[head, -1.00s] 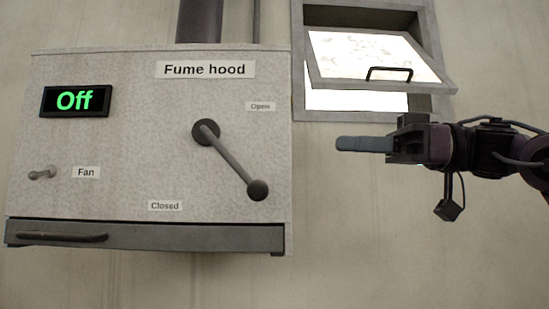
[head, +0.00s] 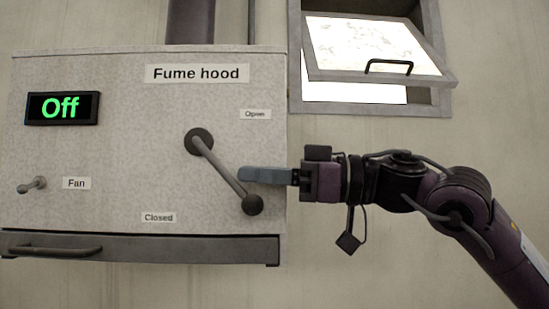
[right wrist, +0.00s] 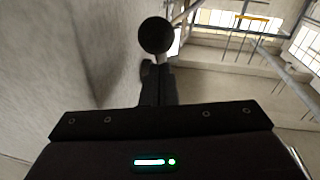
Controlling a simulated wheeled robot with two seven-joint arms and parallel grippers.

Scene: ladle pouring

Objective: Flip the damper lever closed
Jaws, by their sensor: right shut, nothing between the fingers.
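The damper lever (head: 222,172) is a grey rod with a dark round knob (head: 252,204), on a round pivot on the fume hood (head: 110,150). It slants down to the right, its knob between the "Open" label (head: 255,114) and the "Closed" label (head: 158,217). My right gripper (head: 243,174) is shut and empty, its fingertips just right of the rod and above the knob. I cannot tell whether they touch it. In the right wrist view the knob (right wrist: 155,36) shows just beyond the fingers (right wrist: 158,88). My left gripper is not in view.
A green "Off" display (head: 62,107) and a small fan switch (head: 32,185) are on the panel's left. A drawer-like bar with a handle (head: 55,250) runs below. A tilted-open window (head: 375,50) is at the upper right. The wall below it is bare.

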